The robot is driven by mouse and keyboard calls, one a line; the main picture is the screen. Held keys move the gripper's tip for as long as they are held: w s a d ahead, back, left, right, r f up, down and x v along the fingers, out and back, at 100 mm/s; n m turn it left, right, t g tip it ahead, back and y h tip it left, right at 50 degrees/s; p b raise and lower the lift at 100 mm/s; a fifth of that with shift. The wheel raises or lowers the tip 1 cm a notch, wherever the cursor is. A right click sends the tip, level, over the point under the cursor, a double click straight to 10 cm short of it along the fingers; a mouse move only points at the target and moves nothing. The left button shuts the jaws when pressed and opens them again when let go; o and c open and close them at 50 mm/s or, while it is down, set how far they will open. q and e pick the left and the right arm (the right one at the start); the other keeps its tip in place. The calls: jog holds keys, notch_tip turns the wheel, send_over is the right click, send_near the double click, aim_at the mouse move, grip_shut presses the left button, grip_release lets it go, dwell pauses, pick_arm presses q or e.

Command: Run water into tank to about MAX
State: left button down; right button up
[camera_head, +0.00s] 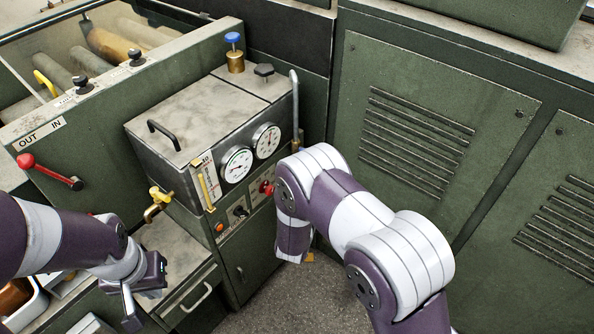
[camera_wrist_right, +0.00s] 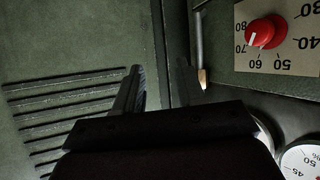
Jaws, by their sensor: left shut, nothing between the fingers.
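The grey metal tank (camera_head: 185,120) stands on the green machine, with a lid handle on top. A sight gauge (camera_head: 204,182) with yellow fittings and a marked scale is on its front; the water level is too small to read. A yellow tap (camera_head: 160,196) sticks out left of the gauge. No water stream is visible. My left gripper (camera_head: 132,310) is shut and empty, below the tap and apart from it. My right gripper (camera_wrist_right: 158,82) is open and empty in the right wrist view; my right arm hides it in the head view.
Two round dials (camera_head: 237,164), a red knob (camera_head: 266,187) and an orange button (camera_head: 220,228) are on the front. The red knob's numbered plate (camera_wrist_right: 285,55) shows upside down in the wrist view. A red lever (camera_head: 48,172) is at left. Vented green panels (camera_head: 440,130) stand at right.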

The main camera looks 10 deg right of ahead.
notch_tip(320, 180, up, 6)
jog(key=w+a+n+t+y, duration=0.1)
jog(key=a+n+t, duration=0.1)
jog(key=n+t, duration=0.3)
jog(key=shift+m+t, duration=0.5)
jog(key=shift+m, duration=0.2)
jog(key=x, duration=1.2)
jog(key=shift+w+d+r, duration=0.1)
jog(key=shift+w+r, duration=0.05)
jog(key=shift+w, duration=0.1)
grip_shut()
